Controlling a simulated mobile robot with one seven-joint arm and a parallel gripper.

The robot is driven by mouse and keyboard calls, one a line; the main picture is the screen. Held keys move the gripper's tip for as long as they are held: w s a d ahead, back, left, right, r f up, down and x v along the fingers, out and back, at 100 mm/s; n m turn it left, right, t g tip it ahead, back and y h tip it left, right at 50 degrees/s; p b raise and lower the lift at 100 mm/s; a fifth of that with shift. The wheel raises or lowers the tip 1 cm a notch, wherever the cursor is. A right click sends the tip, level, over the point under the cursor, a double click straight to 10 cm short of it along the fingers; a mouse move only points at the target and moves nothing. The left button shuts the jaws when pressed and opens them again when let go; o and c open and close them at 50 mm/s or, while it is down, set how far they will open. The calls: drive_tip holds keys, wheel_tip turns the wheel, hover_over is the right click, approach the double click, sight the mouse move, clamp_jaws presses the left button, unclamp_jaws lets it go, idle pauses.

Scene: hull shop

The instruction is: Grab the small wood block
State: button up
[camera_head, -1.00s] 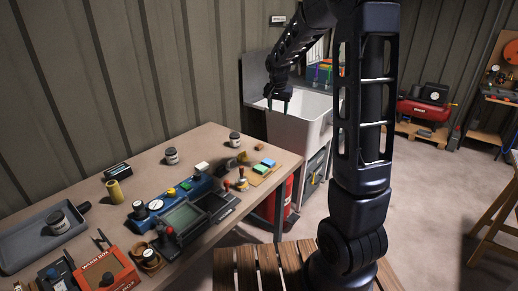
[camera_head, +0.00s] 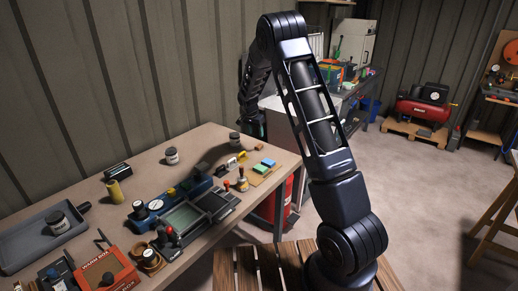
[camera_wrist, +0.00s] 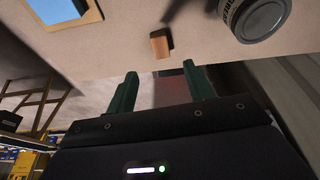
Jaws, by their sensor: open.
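The small wood block (camera_wrist: 160,44) is a brown block lying on the workbench near its edge, in the upper middle of the wrist view. In the head view the block (camera_head: 260,146) shows at the bench's far right corner, just below my gripper (camera_head: 256,128). In the wrist view my gripper (camera_wrist: 158,78) has two dark green fingers spread apart with nothing between them. The block is beyond the fingertips, roughly in line with the gap, and not touched.
The workbench (camera_head: 140,175) holds several tools, jars and a red box (camera_head: 105,272). A board with coloured blocks (camera_head: 264,171) lies near the bench's right edge. The corrugated wall (camera_head: 120,70) is close behind.

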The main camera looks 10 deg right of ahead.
sight(259, 145)
drive_tip(key=x, duration=1)
drive_tip(key=shift+w, duration=0.15)
drive_tip(key=c, duration=1)
